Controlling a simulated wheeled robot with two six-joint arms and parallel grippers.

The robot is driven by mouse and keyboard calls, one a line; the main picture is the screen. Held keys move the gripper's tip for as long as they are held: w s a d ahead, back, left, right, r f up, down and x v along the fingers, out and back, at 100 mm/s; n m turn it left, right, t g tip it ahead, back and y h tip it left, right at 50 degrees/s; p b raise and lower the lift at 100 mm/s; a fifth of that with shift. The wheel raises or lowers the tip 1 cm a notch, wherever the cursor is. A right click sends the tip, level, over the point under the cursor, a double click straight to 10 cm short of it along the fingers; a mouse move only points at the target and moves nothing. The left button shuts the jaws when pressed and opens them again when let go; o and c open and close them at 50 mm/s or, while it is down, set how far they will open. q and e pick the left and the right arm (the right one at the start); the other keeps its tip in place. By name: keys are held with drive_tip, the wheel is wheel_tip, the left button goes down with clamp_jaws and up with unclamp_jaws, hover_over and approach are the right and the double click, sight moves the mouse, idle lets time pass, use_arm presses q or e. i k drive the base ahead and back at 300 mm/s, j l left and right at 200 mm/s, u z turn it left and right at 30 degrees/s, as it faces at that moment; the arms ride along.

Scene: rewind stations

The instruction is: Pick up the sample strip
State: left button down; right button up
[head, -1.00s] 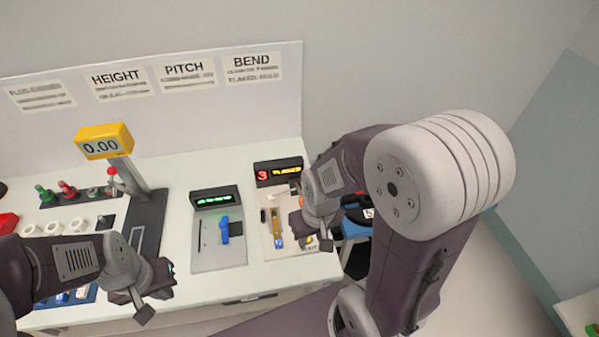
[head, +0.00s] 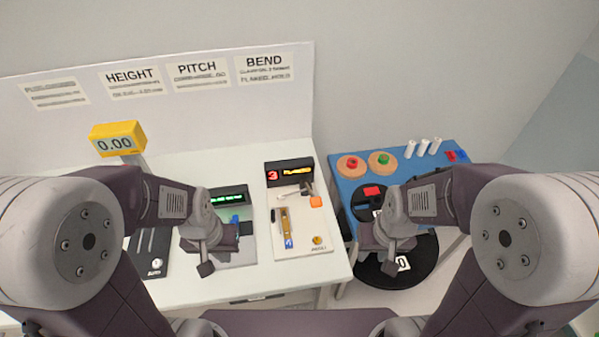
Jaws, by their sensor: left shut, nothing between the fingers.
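A narrow golden-brown strip-like piece (head: 286,222) with a blue end lies on the white panel of the BEND station; I cannot tell for certain that it is the sample strip. My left gripper (head: 207,267) is shut and empty, over the front left of the PITCH station, left of that piece and apart from it. My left arm partly hides the PITCH station. My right gripper (head: 390,266) is in front of the blue side table, right of the BEND station. Its fingers are too small and dark to tell if they are open.
The BEND panel (head: 310,240) also bears a lever, an orange block and a brass knob. The PITCH display (head: 229,196) stands to its left. A yellow gauge (head: 117,138) reads 0.00. The blue side table (head: 349,167) holds red- and green-topped discs, white cylinders and black round plates.

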sight(287, 240)
drive_tip(key=l+u, duration=0.45)
drive_tip(key=k+l+u, duration=0.15)
drive_tip(key=l+u, duration=0.3)
